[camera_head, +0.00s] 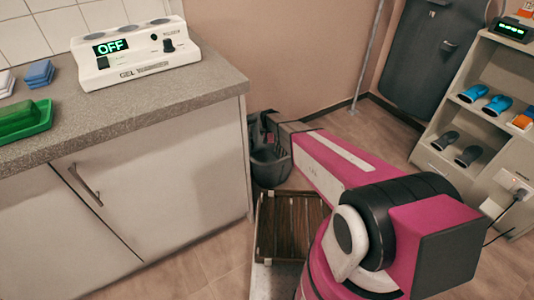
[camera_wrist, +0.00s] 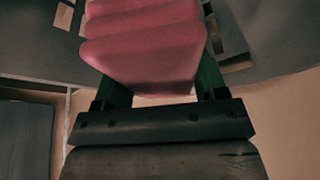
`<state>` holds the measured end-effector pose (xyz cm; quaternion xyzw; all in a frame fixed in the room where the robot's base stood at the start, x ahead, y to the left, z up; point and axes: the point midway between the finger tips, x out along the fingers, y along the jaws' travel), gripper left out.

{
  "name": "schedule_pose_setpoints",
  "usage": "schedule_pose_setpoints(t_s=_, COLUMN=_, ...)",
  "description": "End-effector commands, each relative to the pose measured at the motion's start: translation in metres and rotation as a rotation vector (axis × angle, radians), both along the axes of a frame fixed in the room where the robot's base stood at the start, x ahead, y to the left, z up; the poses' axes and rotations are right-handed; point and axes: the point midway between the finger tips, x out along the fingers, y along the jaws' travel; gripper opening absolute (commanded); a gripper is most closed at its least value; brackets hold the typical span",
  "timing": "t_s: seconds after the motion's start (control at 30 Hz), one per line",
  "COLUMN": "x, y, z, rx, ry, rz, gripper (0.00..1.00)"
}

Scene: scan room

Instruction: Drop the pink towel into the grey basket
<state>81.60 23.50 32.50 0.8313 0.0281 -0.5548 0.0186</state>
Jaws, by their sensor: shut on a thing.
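The pink towel (camera_wrist: 145,50) is folded in thick layers and fills the upper middle of the wrist view. My gripper (camera_wrist: 155,85) is shut on it, with a dark green finger at each side; the fingertips are partly hidden by the towel. In the head view the grey basket (camera_head: 268,170) stands on the floor beside the counter's right end, partly behind my arm. The towel cannot be made out there. A curved grey surface with slots shows behind the towel in the wrist view; I cannot tell for sure that it is the basket.
A counter (camera_head: 190,95) with white cabinet doors runs along the left, bearing a white gel warmer (camera_head: 130,52), a green tray (camera_head: 25,125) and blue sponges (camera_head: 39,73). A slatted wooden step (camera_head: 285,225) is on the floor. A shelf (camera_head: 490,120) with shoes stands right.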

Motion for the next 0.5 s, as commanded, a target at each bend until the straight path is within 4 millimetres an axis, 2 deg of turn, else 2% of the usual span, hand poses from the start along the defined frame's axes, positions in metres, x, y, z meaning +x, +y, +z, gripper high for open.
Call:
schedule_pose_setpoints(t_s=0.27, x=-0.0003, y=0.0, z=-0.002, rx=0.0, ry=0.0, rz=0.0, gripper=0.43)
schedule_pose_setpoints(t_s=0.3, x=-0.0003, y=0.0, z=-0.002, rx=0.0, ry=0.0, rz=0.0, gripper=0.79)
schedule_pose_setpoints(t_s=0.33, x=-0.0003, y=-0.0001, z=-0.002, rx=0.0, ry=0.0, rz=0.0, gripper=0.88)
schedule_pose_setpoints(t_s=0.37, x=-0.0003, y=-0.0001, z=-0.0019, rx=0.0, ry=0.0, rz=0.0, gripper=0.95)
schedule_pose_setpoints(t_s=0.5, x=-0.0003, y=0.0, z=-0.0019, rx=0.0, ry=0.0, rz=0.0, gripper=0.95)
